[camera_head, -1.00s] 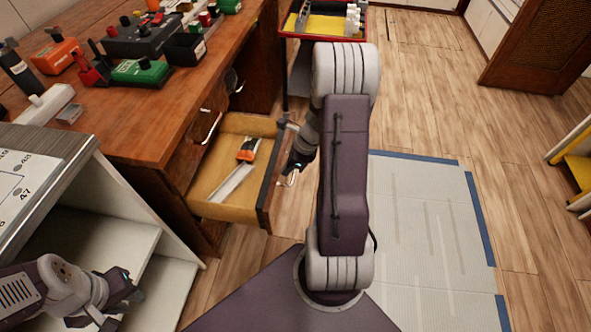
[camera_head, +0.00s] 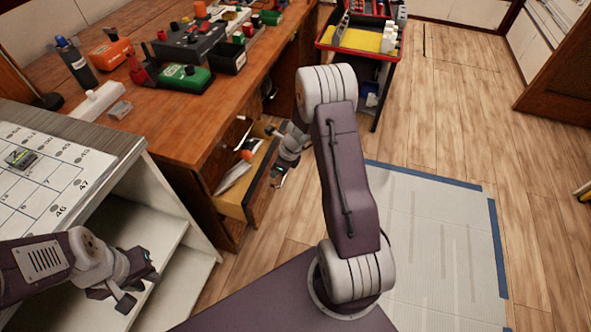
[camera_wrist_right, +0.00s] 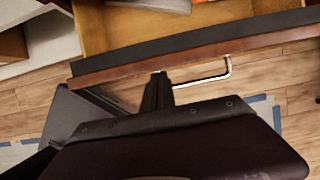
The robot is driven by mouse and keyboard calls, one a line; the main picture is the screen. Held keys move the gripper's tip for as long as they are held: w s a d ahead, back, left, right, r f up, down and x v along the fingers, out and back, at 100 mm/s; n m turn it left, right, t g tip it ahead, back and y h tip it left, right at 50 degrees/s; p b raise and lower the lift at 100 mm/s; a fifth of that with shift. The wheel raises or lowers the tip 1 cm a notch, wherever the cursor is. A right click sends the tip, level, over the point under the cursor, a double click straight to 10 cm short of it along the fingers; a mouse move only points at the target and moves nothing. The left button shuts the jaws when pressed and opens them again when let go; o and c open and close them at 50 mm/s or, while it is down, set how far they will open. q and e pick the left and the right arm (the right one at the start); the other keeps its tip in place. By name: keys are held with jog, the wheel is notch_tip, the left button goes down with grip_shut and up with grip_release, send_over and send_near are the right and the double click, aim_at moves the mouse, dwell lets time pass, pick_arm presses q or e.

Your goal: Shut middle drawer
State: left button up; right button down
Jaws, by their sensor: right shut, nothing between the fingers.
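The open wooden drawer (camera_head: 232,211) sticks out of the desk's front in the head view, with an orange-and-black item and a pale long item inside. In the right wrist view its brown front panel (camera_wrist_right: 110,68) crosses the picture, with a metal bar handle (camera_wrist_right: 205,80) on its outer face. My right gripper (camera_wrist_right: 158,88) is shut and empty, its tips at the front panel just left of the handle, seemingly touching it. In the head view, my right gripper (camera_head: 277,175) is partly hidden beside the drawer's front. My left gripper (camera_head: 142,284) looks open and empty, near the white shelf.
The wooden desk (camera_head: 150,140) carries several devices and bottles. A white shelf unit (camera_head: 165,235) stands at the left, below a numbered panel (camera_head: 50,180). A red-rimmed cart (camera_head: 360,52) stands at the back.

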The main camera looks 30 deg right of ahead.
jog(key=w+a+p, duration=0.6)
jog(key=w+p, duration=0.1)
jog(key=shift+w+a, duration=0.25)
jog(key=shift+w, duration=0.05)
